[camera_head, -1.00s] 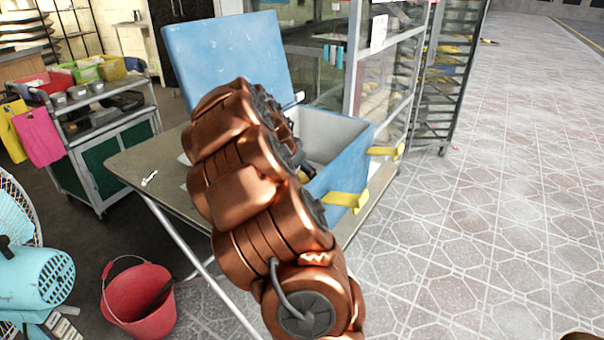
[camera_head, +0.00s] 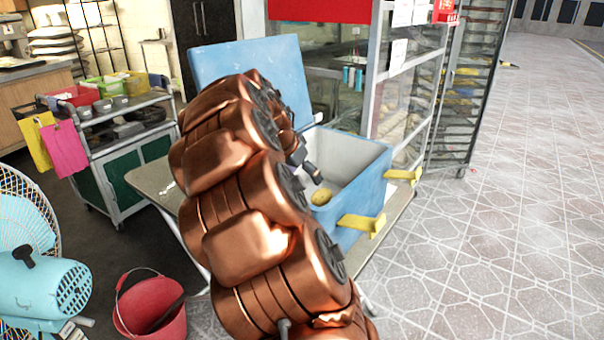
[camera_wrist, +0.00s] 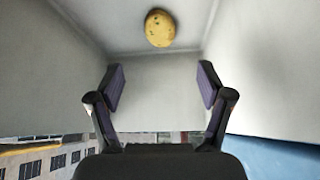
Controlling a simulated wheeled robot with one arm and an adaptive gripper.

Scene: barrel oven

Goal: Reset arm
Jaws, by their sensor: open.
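My gripper (camera_wrist: 160,95) is open and empty in the wrist view, its two dark fingers spread apart against pale inner walls. In the head view my gripper (camera_head: 312,172) shows partly at the open blue box (camera_head: 366,180), with my copper-coloured arm hiding much of it. A round yellow item (camera_wrist: 160,28) lies in the box, ahead of the fingers and apart from them. It also shows in the head view (camera_head: 321,196), just below the gripper.
The box has a raised blue lid (camera_head: 250,72) and yellow latches (camera_head: 362,224), and stands on a folding table (camera_head: 150,182). A red bucket (camera_head: 150,312) and a turquoise fan (camera_head: 45,285) are at lower left. A glass-sided cabinet (camera_head: 405,90) stands behind. The tiled floor at right is clear.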

